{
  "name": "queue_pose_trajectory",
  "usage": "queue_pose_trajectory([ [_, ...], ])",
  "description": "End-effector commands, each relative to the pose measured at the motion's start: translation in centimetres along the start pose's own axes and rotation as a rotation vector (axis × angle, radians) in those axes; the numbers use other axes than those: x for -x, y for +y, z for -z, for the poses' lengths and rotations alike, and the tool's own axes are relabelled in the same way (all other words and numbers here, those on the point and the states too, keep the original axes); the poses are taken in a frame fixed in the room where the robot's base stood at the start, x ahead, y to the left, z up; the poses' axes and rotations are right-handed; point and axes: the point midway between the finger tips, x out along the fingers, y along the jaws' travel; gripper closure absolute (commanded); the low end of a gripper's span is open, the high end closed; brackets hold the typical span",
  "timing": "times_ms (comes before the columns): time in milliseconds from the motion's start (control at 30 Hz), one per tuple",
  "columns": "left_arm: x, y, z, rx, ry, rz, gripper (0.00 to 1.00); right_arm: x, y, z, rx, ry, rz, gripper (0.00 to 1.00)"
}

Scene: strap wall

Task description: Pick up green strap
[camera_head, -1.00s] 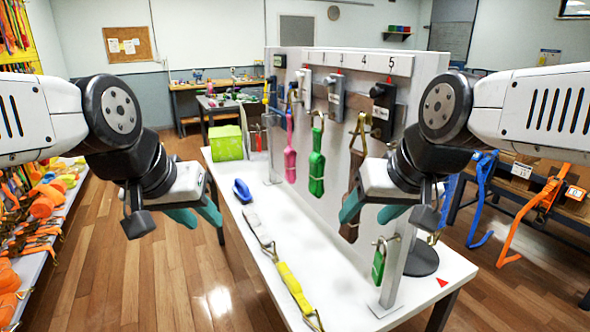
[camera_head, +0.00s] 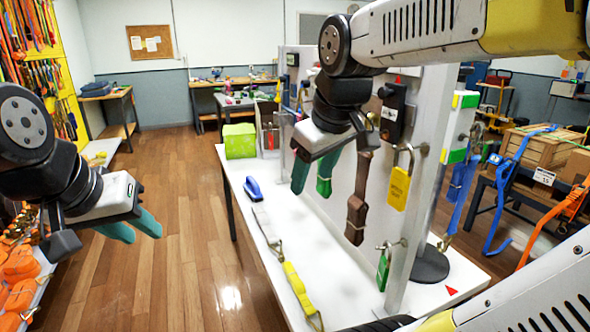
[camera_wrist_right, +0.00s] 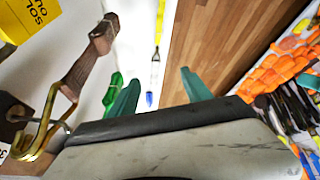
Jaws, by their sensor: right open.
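The green strap (camera_head: 324,187) hangs at the wall panel, largely hidden behind my right gripper (camera_head: 311,176) in the head view. In the right wrist view the green strap (camera_wrist_right: 112,88) shows just left of the left fingertip, outside the gap between the fingers. My right gripper is open, with its teal fingers (camera_wrist_right: 160,85) apart and nothing between them. I cannot tell whether a finger touches the strap. My left gripper (camera_head: 134,226) is open and empty, away from the panel over the floor at left.
A brown strap (camera_head: 357,206) hangs right of the green one, with a yellow tag (camera_head: 399,188) beyond. A yellow strap (camera_head: 296,287) and blue-handled item (camera_head: 253,188) lie on the white table (camera_head: 330,262).

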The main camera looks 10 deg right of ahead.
Motion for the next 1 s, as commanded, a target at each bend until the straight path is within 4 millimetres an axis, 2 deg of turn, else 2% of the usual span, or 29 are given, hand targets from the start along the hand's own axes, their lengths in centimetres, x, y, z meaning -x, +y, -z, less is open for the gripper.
queue_pose_trajectory([
  [367, 0.0, 0.0, 0.0, 0.0, 0.0, 0.0, 0.68, 0.5, 4.0, 4.2, 0.369, -0.142, -0.029, 0.43],
  [567, 0.0, 0.0, 0.0, 0.0, 0.0, 0.0, 0.68, 0.2, 7.5, 7.9, 0.676, -0.275, -0.024, 0.43],
  [800, 0.0, 0.0, 0.0, 0.0, 0.0, 0.0, 0.68, -1.2, 12.6, 12.9, 1.117, -0.488, 0.053, 0.43],
  [1000, 0.0, 0.0, 0.0, 0.0, 0.0, 0.0, 0.68, -2.0, 14.8, 14.8, 1.302, -0.584, 0.119, 0.43],
])
